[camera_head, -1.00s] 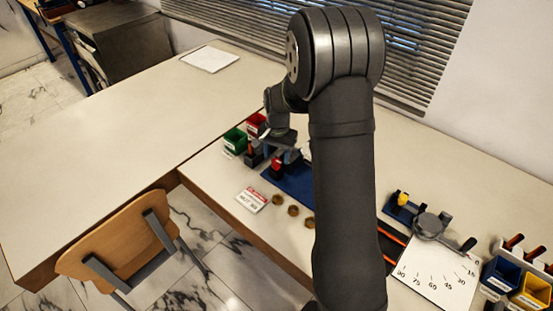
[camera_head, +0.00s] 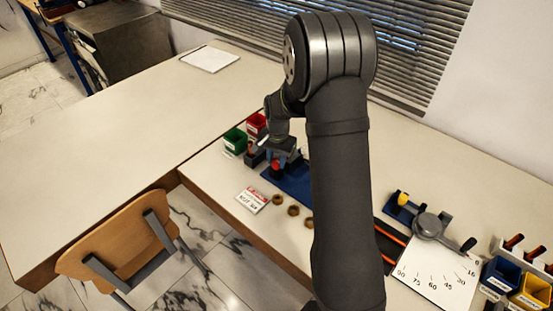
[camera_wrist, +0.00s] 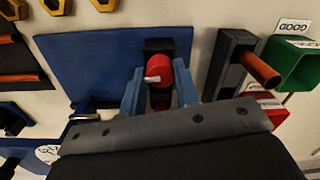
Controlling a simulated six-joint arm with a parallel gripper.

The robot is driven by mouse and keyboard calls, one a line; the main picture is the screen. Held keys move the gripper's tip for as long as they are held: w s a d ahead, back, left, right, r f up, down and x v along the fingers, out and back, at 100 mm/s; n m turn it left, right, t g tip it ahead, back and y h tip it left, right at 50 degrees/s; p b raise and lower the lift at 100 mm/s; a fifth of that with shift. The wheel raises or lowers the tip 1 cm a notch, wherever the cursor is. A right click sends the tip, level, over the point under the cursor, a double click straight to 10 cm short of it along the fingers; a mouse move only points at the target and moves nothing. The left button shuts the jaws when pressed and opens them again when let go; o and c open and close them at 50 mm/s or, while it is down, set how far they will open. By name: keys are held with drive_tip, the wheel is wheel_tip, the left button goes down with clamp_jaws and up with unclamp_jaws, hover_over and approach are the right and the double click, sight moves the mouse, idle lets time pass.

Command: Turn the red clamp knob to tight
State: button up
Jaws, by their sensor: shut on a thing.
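The red clamp knob (camera_wrist: 160,71) with a white pointer mark sits on a dark block at the edge of the blue plate (camera_wrist: 90,62) in the wrist view. My gripper (camera_wrist: 160,84) is shut on the knob, one blue-grey finger on each side of it. In the head view the red knob (camera_head: 276,167) shows below my gripper (camera_head: 280,158), and the blue plate (camera_head: 297,188) is partly hidden by my arm.
A dark fixture with a copper-coloured rod (camera_wrist: 260,70) stands close to the right in the wrist view. Beyond it are a green bin (camera_wrist: 296,66) and a red bin (camera_wrist: 268,108). Brass nuts (camera_head: 293,210) and a sign card (camera_head: 252,200) lie in front of the plate.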

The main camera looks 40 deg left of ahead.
sight(278, 162)
drive_tip(key=shift+m, duration=0.6)
drive_tip(key=o, duration=1)
drive_tip(key=shift+c, duration=0.2)
drive_tip(key=shift+r, duration=0.1)
wheel_tip(278, 162, up, 17)
drive_tip(key=shift+d+r, duration=0.15)
drive_tip(key=shift+d, duration=0.05)
